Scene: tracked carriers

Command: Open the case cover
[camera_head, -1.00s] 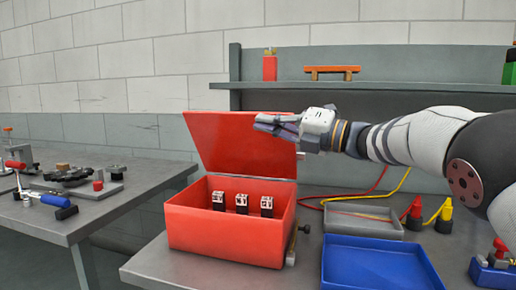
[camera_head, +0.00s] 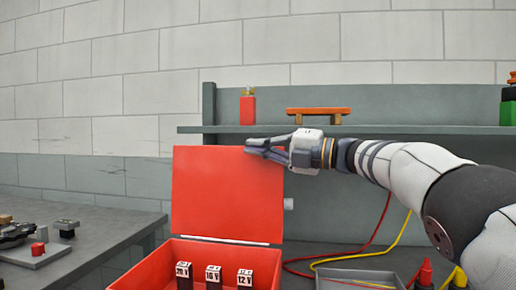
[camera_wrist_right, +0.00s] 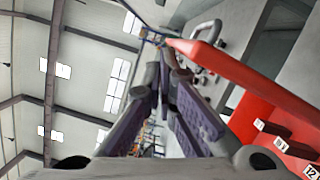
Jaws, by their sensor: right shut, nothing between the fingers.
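The red case (camera_head: 148,272) stands on the bench in the head view, cut off by the lower edge. Its red cover (camera_head: 222,195) stands up at the back, close to upright. My right gripper (camera_head: 250,147) is shut and empty at the cover's upper right edge; I cannot tell whether it touches the cover. In the right wrist view its fingers (camera_wrist_right: 165,75) are together, with the cover's edge (camera_wrist_right: 245,75) to their right. My left gripper is not in view.
Several white-topped labelled blocks (camera_head: 213,273) stand inside the case. A shelf (camera_head: 380,130) behind holds a red bottle (camera_head: 247,110) and an orange rack (camera_head: 318,111). Red and yellow cables and a grey tray (camera_head: 352,281) lie to the right. Another bench (camera_head: 100,215) is at left.

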